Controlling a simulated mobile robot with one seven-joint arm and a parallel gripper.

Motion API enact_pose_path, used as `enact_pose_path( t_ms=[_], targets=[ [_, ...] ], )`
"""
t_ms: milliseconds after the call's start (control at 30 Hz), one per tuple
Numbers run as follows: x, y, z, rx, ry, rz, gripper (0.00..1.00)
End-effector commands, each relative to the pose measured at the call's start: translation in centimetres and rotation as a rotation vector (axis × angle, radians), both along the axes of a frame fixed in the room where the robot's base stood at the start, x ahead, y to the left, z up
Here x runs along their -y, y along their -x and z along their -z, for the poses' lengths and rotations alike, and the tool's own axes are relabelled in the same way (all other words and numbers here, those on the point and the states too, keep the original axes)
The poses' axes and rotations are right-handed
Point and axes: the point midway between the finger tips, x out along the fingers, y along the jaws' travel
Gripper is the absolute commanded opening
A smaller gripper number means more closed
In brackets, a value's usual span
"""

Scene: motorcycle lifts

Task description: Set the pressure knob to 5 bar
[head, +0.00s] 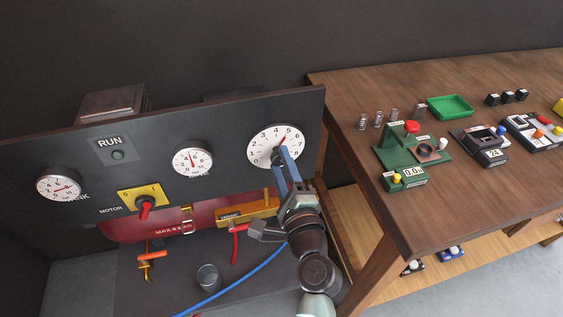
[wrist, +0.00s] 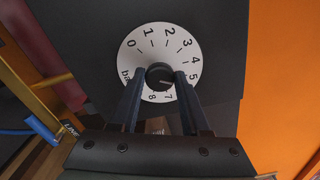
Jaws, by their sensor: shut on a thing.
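The pressure knob (wrist: 159,76) is a small black knob at the middle of a white dial (wrist: 143,42) marked 0 to 8 bar. In the wrist view its pointer mark points right, close to the 5; the exact setting is hard to read. My gripper (wrist: 160,82) is shut on the knob, with one finger on each side, and hides the lower part of the dial. In the head view the dial (head: 262,138) is at the right end of the dark panel, and my blue fingers reach it from below.
The panel (head: 225,122) also carries a middle gauge (head: 192,161), a left gauge (head: 58,188), a RUN lamp (head: 118,155) and a red motor switch (head: 146,205). A blue hose (head: 235,285) runs below. A wooden table (head: 400,205) with several devices stands at right.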

Motion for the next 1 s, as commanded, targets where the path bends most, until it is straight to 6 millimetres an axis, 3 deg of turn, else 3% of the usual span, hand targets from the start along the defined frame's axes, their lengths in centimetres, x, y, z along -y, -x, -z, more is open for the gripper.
enact_pose_path(
  t_ms=[433, 467, 600, 1000],
  targets=[
    [0.05, 0.03, 0.12, -0.004, -0.008, 0.002, 0.0],
    [0.05, 0.03, 0.12, -0.004, -0.008, 0.002, 0.5],
    [0.04, 0.02, 0.09, -0.004, -0.008, 0.001, 0.75],
    [0.18, 0.57, 0.08, -0.002, -0.008, 0.001, 0.76]
  ],
)
